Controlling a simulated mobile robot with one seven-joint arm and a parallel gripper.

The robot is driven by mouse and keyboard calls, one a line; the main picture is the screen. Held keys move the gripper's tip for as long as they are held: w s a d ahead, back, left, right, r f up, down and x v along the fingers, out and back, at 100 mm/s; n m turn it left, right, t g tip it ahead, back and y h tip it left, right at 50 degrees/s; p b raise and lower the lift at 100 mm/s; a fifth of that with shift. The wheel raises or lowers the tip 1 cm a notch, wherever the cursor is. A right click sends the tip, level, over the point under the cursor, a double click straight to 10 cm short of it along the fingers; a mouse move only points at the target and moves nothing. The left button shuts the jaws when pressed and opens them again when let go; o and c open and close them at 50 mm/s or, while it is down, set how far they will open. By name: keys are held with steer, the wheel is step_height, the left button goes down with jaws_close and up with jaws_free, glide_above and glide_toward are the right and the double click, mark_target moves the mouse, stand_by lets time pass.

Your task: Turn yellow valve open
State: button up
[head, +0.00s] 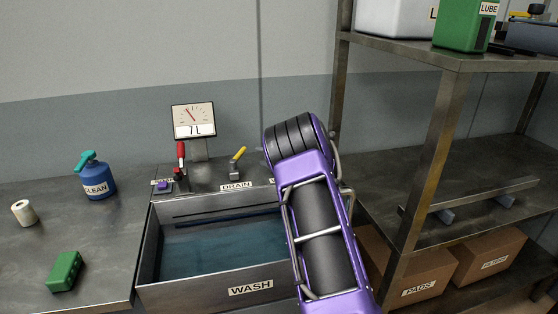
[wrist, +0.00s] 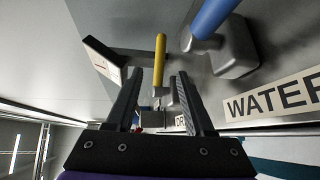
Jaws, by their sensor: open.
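The yellow valve (head: 238,157) stands on the back ledge of the wash sink, behind the DRAIN label (head: 236,185), its handle tilted up to the right. In the wrist view the yellow handle (wrist: 160,62) shows just beyond and between the fingertips of my gripper (wrist: 155,78). My gripper is open with nothing between its fingers that I can see held; whether a finger touches the handle I cannot tell. In the head view my purple arm hides the gripper.
A blue handle (wrist: 216,17) on a grey body stands close right, by the WATER label (wrist: 275,97). A red lever (head: 180,153) and gauge (head: 193,120) are left of the valve. The sink (head: 215,292) holds water. A metal shelf (head: 440,140) stands right.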

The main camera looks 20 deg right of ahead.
steer(key=v, duration=0.6)
